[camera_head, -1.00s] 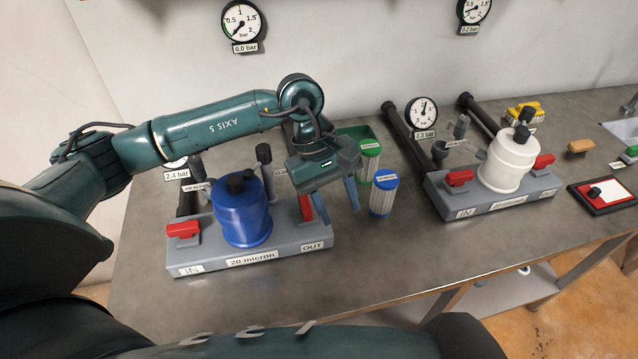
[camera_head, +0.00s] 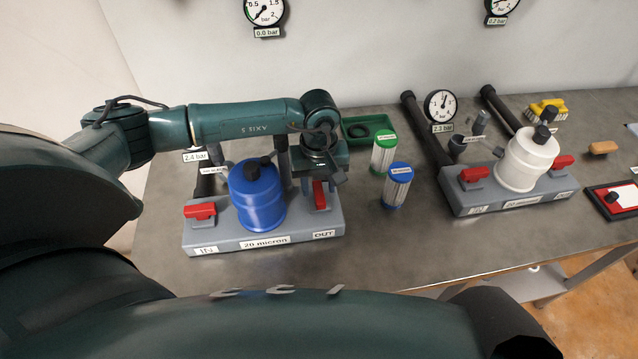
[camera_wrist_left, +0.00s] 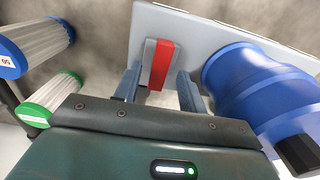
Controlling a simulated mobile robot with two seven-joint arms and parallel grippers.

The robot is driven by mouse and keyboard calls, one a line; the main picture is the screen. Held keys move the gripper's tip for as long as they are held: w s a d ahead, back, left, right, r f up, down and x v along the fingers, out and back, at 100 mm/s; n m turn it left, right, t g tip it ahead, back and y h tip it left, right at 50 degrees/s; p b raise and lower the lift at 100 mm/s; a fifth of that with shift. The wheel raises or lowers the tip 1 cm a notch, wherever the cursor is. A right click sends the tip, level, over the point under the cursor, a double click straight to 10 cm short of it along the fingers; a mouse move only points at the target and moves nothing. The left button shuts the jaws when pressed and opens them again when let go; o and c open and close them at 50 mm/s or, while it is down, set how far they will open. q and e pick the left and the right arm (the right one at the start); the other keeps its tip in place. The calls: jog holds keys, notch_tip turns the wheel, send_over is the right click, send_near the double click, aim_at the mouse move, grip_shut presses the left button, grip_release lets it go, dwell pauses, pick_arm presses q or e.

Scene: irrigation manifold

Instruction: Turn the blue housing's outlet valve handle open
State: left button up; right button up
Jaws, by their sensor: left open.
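The blue housing (camera_head: 257,196) stands on a grey base (camera_head: 290,236) marked IN, 20 micron and OUT. Its red outlet valve handle (camera_head: 320,195) is at the OUT end, and a red inlet handle (camera_head: 200,211) lies at the IN end. My left gripper (camera_head: 316,187) is above the outlet handle, pointing down. In the left wrist view the red outlet handle (camera_wrist_left: 161,65) lies between the two open fingers (camera_wrist_left: 158,88), with gaps showing on both sides. The blue housing (camera_wrist_left: 250,85) is close beside one finger. My right gripper is not in view.
Two filter cartridges, one green-capped (camera_head: 383,153) and one blue-capped (camera_head: 397,186), stand right of the base. A green tray (camera_head: 362,131) is behind them. The white housing (camera_head: 526,162) stands further right. The bench front is clear.

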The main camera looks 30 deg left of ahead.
pick_arm(q)
jog(key=shift+f, duration=0.75)
jog(key=shift+c, duration=0.4)
grip_shut()
